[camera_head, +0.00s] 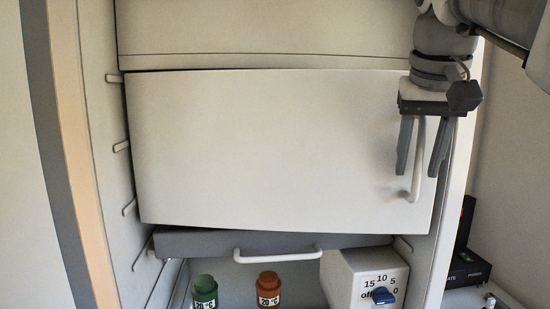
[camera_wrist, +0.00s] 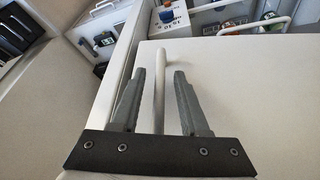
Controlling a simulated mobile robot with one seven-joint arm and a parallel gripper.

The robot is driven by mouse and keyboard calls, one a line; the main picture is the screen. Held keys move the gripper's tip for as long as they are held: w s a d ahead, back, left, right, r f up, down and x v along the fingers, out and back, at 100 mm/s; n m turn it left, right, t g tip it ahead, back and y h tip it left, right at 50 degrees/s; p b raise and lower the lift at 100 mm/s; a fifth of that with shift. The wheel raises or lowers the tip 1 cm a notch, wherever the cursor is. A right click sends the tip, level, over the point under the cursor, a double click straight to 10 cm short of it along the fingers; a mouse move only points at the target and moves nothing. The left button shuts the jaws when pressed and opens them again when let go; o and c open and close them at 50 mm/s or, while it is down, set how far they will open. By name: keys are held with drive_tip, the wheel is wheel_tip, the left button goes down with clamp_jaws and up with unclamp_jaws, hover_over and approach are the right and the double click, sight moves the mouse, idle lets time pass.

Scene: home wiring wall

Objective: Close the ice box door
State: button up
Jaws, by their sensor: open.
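The ice box door (camera_head: 270,150) is a plain white panel across the middle of the head view. It sits slightly askew, with a dark gap along its top edge. The door also fills the right of the wrist view (camera_wrist: 270,95). Its white bar handle (camera_head: 417,165) stands near its right edge. My gripper (camera_head: 422,160) points down at the handle, with its two grey fingers apart. In the wrist view the handle (camera_wrist: 160,75) runs between the open fingers, and I see a gap on both sides of it.
Below the door are a grey drawer or shelf front (camera_head: 200,243) with a white handle (camera_head: 277,256), a green bottle (camera_head: 205,292), an orange bottle (camera_head: 269,290) and a dial box (camera_head: 365,270) with a blue knob. A black device (camera_head: 466,262) stands at the lower right.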

clamp_jaws()
idle(0.3)
idle(1.2)
